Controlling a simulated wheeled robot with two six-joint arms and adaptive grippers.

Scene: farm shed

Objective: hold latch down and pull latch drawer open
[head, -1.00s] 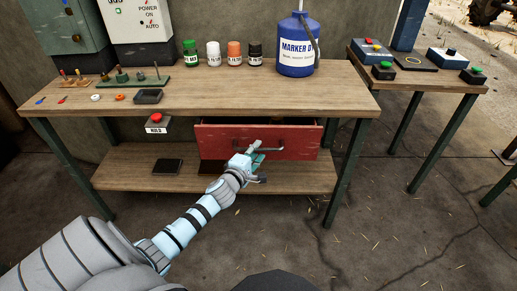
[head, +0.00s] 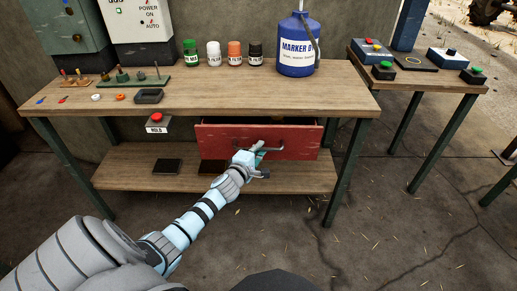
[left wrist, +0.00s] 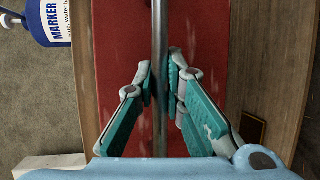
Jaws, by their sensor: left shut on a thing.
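The red drawer (head: 225,143) is under the bench top, with a narrow dark gap along its top edge. Its metal bar handle runs across the front and also shows as an upright grey bar in the left wrist view (left wrist: 160,25). My left gripper (head: 258,156) is at the handle. In the left wrist view its teal fingers (left wrist: 160,83) are shut on the bar, one on each side. A box with a red button marked HOLD (head: 157,120) hangs under the bench, left of the drawer; nothing touches it. My right gripper is not in view.
The bench top (head: 200,97) carries bottles, a blue marker jug (head: 297,58), small parts and a dark tray. A lower shelf (head: 125,170) is below the drawer, with a dark flat pad (head: 168,166) on it. A side table with button boxes stands at right. The floor in front is clear.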

